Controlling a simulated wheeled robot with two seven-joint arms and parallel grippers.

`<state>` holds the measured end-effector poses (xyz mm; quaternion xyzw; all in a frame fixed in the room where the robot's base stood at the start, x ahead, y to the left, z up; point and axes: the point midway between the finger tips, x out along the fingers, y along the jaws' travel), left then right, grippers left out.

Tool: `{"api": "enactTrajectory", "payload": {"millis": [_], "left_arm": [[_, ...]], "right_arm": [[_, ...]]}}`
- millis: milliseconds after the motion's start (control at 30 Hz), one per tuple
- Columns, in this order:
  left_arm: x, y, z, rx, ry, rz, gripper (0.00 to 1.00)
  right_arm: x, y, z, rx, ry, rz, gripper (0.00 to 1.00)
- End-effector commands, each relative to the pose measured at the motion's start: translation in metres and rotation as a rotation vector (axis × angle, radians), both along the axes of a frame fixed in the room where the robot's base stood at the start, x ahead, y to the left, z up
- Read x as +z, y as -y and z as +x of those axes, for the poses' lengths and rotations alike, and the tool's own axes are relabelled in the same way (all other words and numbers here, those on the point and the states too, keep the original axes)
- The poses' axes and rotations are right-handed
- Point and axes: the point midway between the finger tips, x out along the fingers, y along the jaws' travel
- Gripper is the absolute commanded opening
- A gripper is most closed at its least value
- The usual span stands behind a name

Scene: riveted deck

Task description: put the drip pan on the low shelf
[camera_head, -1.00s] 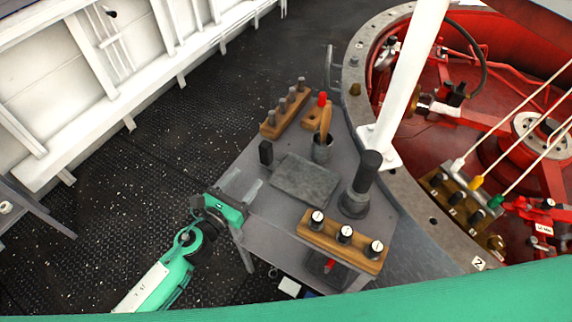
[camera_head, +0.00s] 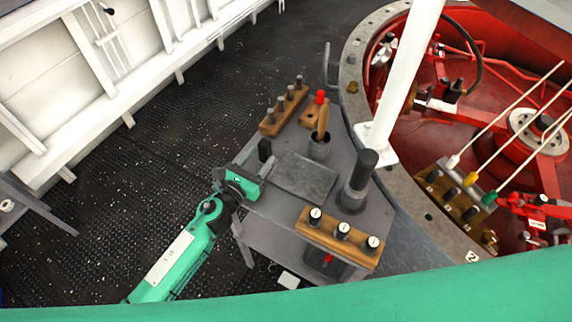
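The drip pan looks to be the flat dark grey rectangular piece (camera_head: 305,178) lying on the grey work table (camera_head: 275,222). My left gripper (camera_head: 260,167) comes in from the left over the table's left edge. Its pale fingers look apart and empty, with the tips just left of the pan's near-left edge; whether they touch it I cannot tell. A lower level under the table, perhaps the low shelf, shows only in part below the front edge (camera_head: 325,262), with dark and red items on it. My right gripper is not in view.
A small black block (camera_head: 265,150) stands close beyond my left gripper. A cup with a wooden-handled tool (camera_head: 320,146), a dark cylinder on a base (camera_head: 358,182), a wooden block with knobs (camera_head: 340,238) and a peg rack (camera_head: 284,110) surround the pan. A white post (camera_head: 405,80) rises behind.

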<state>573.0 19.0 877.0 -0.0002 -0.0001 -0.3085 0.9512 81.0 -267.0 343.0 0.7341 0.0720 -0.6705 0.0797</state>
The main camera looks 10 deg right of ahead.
Motion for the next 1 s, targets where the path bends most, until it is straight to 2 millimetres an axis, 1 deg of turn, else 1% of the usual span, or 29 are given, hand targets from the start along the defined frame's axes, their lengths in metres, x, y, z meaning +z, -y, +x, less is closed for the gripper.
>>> {"api": "enactTrajectory", "payload": {"millis": [33,167,200,233,467,667,833,1000], "left_arm": [[0.0,0.0,0.0,0.0,0.0,0.0,0.37],[0.0,0.0,0.0,0.0,0.0,0.0,0.12],[0.0,0.0,0.0,0.0,0.0,0.0,0.04],[0.0,0.0,0.0,0.0,0.0,0.0,0.0],[0.001,0.0,0.0,0.0,0.001,-0.001,0.0],[0.013,0.0,0.0,-0.003,0.004,0.001,0.0],[0.035,-0.001,0.0,-0.003,0.005,0.002,0.0],[0.07,-0.001,0.001,-0.003,0.006,0.003,0.0]], "right_arm": [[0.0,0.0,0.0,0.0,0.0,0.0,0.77],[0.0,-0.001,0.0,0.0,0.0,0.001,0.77],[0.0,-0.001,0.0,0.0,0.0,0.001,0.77],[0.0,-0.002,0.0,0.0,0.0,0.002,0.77],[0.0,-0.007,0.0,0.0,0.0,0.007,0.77],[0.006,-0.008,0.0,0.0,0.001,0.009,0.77],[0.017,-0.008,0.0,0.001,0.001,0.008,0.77],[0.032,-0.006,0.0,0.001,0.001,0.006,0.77]]}}
